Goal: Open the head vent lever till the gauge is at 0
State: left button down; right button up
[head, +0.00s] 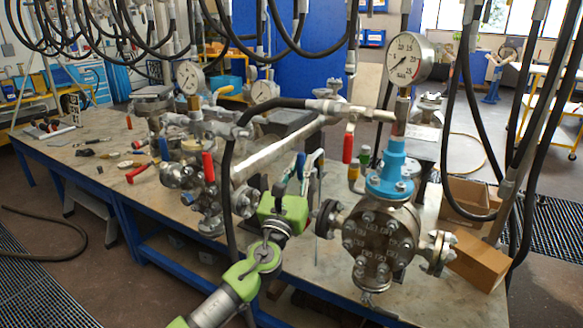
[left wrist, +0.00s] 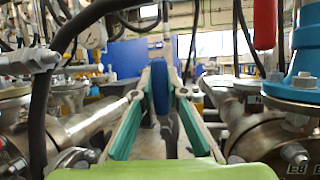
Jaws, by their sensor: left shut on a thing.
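My left gripper (head: 312,158) reaches in from below, left of the flanged vessel (head: 380,242) with the light-blue neck (head: 392,172). In the left wrist view the fingers (left wrist: 160,92) are closed on the sides of a blue lever handle (left wrist: 160,86), which stands roughly upright between the tips. The handle's base and pivot are hidden, and I cannot tell for sure that it is the head vent lever. A round pressure gauge (head: 404,58) stands above the blue neck; its needle reading is too small to tell. My right gripper is not in view.
A black hose (head: 229,185) loops close to my left arm. More vessels and valves crowd the left; cardboard boxes (head: 478,262) lie at right.

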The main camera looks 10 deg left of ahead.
pick_arm(q)
jog(key=shift+f, duration=0.1)
jog(key=c, duration=2)
grip_release()
jog(key=v, duration=1.2)
